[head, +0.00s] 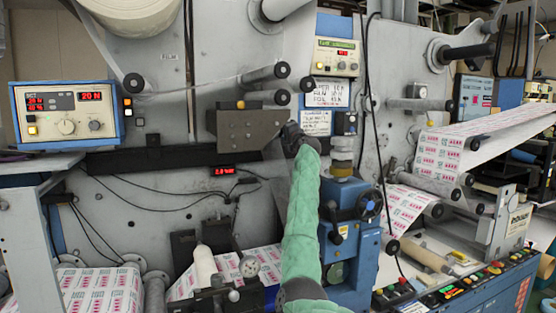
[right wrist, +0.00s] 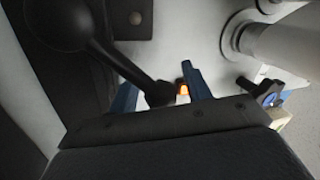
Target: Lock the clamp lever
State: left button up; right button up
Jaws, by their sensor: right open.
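The clamp lever (right wrist: 118,62) is a black rod with a large round ball knob at upper left in the right wrist view. Its lower end shows between the two blue fingers of my right gripper (right wrist: 160,92). The fingers are apart, and I cannot tell whether either touches the lever. In the head view my green-sleeved right arm reaches up to the machine face, with the dark right gripper (head: 290,130) at the right edge of a grey bracket plate (head: 240,132). There the gripper and its wrist hide most of the lever. My left gripper is not in view.
Rollers (head: 268,73) stick out just above the gripper. A blue control box (head: 66,112) is at left, and a blue unit with a handwheel (head: 368,206) stands right of my arm. Loose black cables hang nearby. Printed web (head: 440,150) runs at right.

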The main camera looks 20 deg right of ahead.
jog(key=a+r+n+p, duration=0.1)
jog(key=n, duration=0.1)
jog(key=a+r+n+g+y+p, duration=0.1)
jog(key=a+n, duration=0.1)
jog(key=n, duration=0.1)
jog(key=a+n+y+p, duration=0.1)
jog(key=n+p, duration=0.1)
jog(key=n, duration=0.1)
jog(key=shift+a+r+g, duration=0.3)
jog(key=shift+a+r, duration=0.1)
jog(key=a+f+n+g+p, duration=0.1)
jog(key=a+n+g+p, duration=0.1)
jog(key=a+n+p, duration=0.55)
jog(key=s+d+f+b, duration=0.1)
jog(key=s+d+b, duration=0.1)
jog(key=s+d, duration=0.45)
jog(key=s+a+f+g+h+b, duration=0.1)
jog(key=s+f+b, duration=0.1)
jog(key=f, duration=0.7)
jog(key=s+a+f+h+b, duration=0.1)
jog(key=s+f, duration=0.3)
jog(key=f, duration=0.6)
jog(key=s+a+f+g+h+b, duration=0.1)
jog(key=s+a+f+b, duration=0.1)
jog(key=f, duration=0.8)
jog(key=shift+s+a+m+g+b, duration=0.3)
jog(key=shift+s+a+m+b, duration=0.15)
jog(key=shift+b, duration=0.2)
jog(key=shift+w, duration=0.1)
